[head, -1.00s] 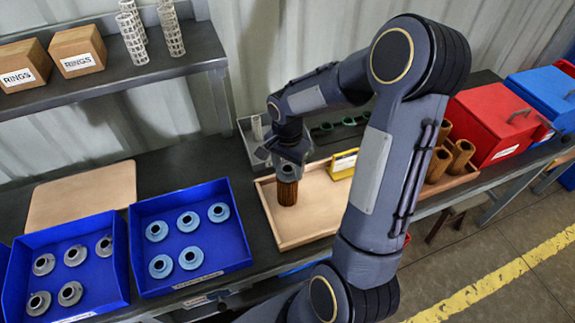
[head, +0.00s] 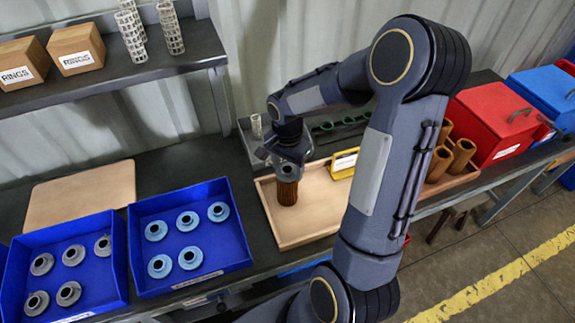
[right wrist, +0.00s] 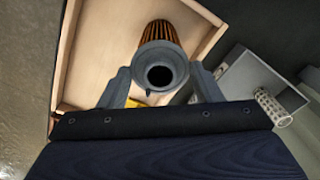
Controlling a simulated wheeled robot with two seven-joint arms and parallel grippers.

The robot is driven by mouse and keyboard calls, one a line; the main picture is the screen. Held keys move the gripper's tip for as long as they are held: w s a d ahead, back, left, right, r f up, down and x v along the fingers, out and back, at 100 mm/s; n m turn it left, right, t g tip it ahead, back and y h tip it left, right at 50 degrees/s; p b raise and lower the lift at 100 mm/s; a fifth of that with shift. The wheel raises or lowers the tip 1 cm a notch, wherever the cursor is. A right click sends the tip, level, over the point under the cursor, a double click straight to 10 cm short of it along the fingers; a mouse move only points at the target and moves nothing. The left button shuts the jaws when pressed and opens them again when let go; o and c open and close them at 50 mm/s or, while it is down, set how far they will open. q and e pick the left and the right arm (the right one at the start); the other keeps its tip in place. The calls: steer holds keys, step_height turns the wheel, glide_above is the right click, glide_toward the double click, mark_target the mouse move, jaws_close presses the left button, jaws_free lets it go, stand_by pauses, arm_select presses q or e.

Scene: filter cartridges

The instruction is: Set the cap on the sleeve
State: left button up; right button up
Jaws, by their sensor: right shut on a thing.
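The sleeve (head: 287,193), an orange-brown pleated cylinder, stands upright on the light wooden tray in the middle of the bench. It also shows in the right wrist view (right wrist: 160,33). My right gripper (head: 289,160) is over its top, pointing down. In the right wrist view, my right gripper's fingers are shut on the grey cap (right wrist: 160,57), a ring with a dark round hole. The cap is in line with the sleeve's top end; I cannot tell whether it is fully seated. My left gripper is not in view.
The wooden tray (head: 311,231) has free room in front and holds a yellow labelled piece (head: 344,163) at the back right. Blue bins (head: 240,244) with blue and grey caps stand left. Brown tubes (head: 461,157) and a red box (head: 497,122) stand right. A grey rack (head: 252,149) is behind.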

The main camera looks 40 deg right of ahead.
steer(key=shift+f+b, duration=0.35)
steer(key=shift+f, duration=0.1)
steer(key=o, duration=1)
step_height(320, 180, up, 7)
steer(key=shift+r+b, duration=0.15)
steer(key=shift+b, duration=0.2)
steer(key=shift+r, duration=0.25)
